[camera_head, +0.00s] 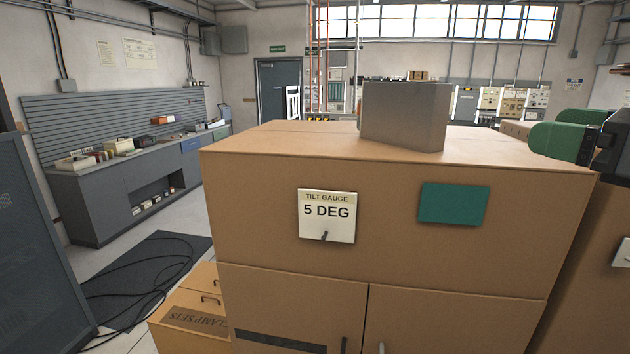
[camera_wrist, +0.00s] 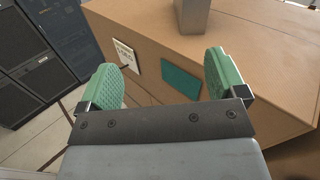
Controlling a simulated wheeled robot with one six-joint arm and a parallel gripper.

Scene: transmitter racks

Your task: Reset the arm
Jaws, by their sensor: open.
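My gripper (camera_wrist: 168,88) is in the wrist view with its two green textured fingers spread apart and nothing between them. In the wrist view, the cabinet (camera_wrist: 250,75) lies beyond the fingers. A green panel (camera_wrist: 181,80) on its front shows through the gap between the fingers. The green panel (camera_head: 453,203) is in plain sight in the head view. I cannot tell how far the fingers are from the cabinet.
A grey metal box (camera_head: 405,116) stands on the cabinet top. A white "TILT GAUGE 5 DEG" plate (camera_head: 327,216) is on its front. A grey workbench (camera_head: 110,200) and a dark mat with cables (camera_head: 150,262) lie left.

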